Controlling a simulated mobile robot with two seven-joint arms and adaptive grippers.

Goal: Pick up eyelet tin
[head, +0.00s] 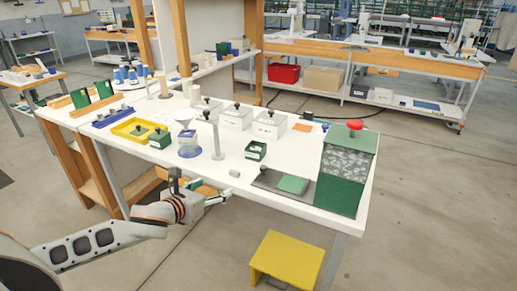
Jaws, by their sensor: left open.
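Several small green tins are in the head view, and I cannot tell for certain which is the eyelet tin. One open green tin with a pale label (256,151) stands alone near the middle of the white table (225,172). Another green tin with a dark knob (160,139) stands further left, beside the yellow tray (125,127). My left gripper (207,193) is at the table's front edge, open and seemingly empty, in front of and left of the open tin and apart from it. My right gripper is out of view.
A large green bin with a red knob (342,178) stands at the right end, beside a dark plate with a green block (293,184). A grey post (216,137) and a funnel on a blue base (189,149) stand left of the open tin. A yellow stool (287,258) is on the floor.

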